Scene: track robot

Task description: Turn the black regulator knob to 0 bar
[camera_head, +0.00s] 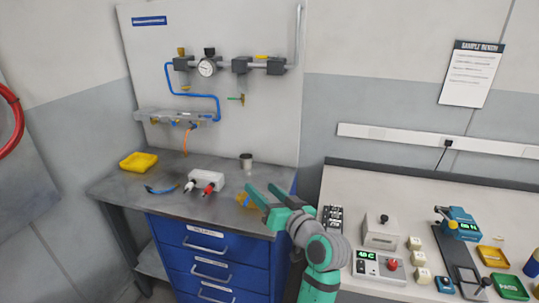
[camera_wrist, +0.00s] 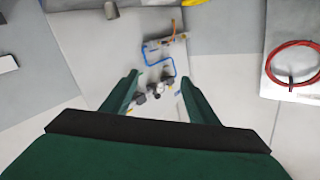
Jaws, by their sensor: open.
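The black regulator knob (camera_head: 209,51) sits on top of the regulator in the wall panel's pipe line, in the head view. A round white gauge (camera_head: 207,68) is on the regulator's front; its reading is too small to tell. My green gripper (camera_head: 261,198) is open and empty, above the right part of the grey bench, well below and to the right of the knob. In the wrist view my gripper (camera_wrist: 158,92) has its two fingers spread, with the panel's fittings upside down between and beyond them. The gauge (camera_wrist: 158,94) shows small there, and the knob cannot be told clearly.
The wall panel (camera_head: 270,125) also carries a blue hose (camera_head: 190,95) and a valve with a green handle (camera_head: 236,98). The space before the panel is free.

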